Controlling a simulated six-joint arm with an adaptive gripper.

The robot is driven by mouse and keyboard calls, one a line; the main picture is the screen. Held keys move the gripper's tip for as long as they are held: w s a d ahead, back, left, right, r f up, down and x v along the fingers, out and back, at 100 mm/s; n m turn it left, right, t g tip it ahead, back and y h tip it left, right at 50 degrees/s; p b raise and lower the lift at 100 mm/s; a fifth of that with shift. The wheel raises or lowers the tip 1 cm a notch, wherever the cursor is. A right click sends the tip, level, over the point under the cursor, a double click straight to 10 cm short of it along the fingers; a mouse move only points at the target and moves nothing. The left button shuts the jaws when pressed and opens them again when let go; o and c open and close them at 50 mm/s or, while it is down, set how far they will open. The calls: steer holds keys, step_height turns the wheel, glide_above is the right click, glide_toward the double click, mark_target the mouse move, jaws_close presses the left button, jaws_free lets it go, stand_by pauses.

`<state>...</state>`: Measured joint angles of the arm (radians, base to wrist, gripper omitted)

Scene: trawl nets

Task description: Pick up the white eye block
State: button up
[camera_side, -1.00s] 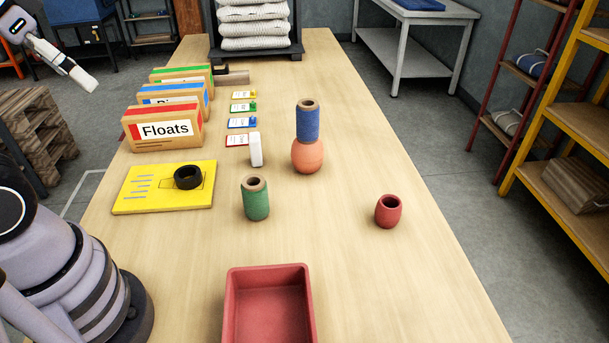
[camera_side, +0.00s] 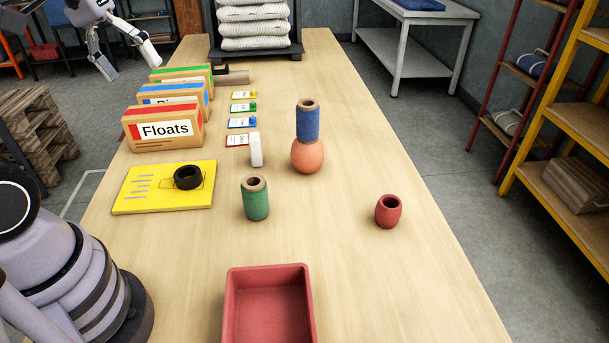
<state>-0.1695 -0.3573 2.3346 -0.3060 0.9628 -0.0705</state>
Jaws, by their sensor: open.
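The white eye block (camera_side: 256,150) stands upright on the wooden table, just right of the card with the red edge. No gripper touches it. My gripper (camera_side: 131,72) is at the upper left, above and beyond the table's left edge, far from the block. Its two fingers are spread apart with nothing between them.
Right of the block, a blue spool (camera_side: 308,120) stands on an orange float (camera_side: 307,156). A green spool (camera_side: 255,198) stands in front. The Floats box (camera_side: 163,129), a yellow board (camera_side: 148,202) with a black ring (camera_side: 187,177), a red cup (camera_side: 388,211) and a red tray (camera_side: 232,308) are nearby.

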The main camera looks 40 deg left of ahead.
steer(key=w+a+f+n+g+h, duration=0.1)
steer(key=w+a+f+n+h, duration=0.15)
steer(key=w, duration=0.25)
steer(key=w+a+f+n+h, duration=0.1)
steer(key=w+f+n, duration=0.25)
steer(key=w, duration=0.25)
steer(key=w+a+f+n+t+h, duration=0.3)
steer(key=w+a+f+n+h, duration=0.1)
steer(key=w+a+f+n, duration=0.6)
steer(key=n+t, duration=0.5)
steer(key=n, duration=0.2)
glide_toward(253, 136)
steer(key=shift+y, duration=0.25)
steer(key=x, duration=0.4)
steer(key=shift+d, duration=0.25)
steer(key=shift+x, duration=3.05)
steer(key=shift+c, duration=0.3)
steer(key=c, duration=1.3)
steer(key=shift+o, duration=0.2)
steer(key=shift+r, duration=0.1)
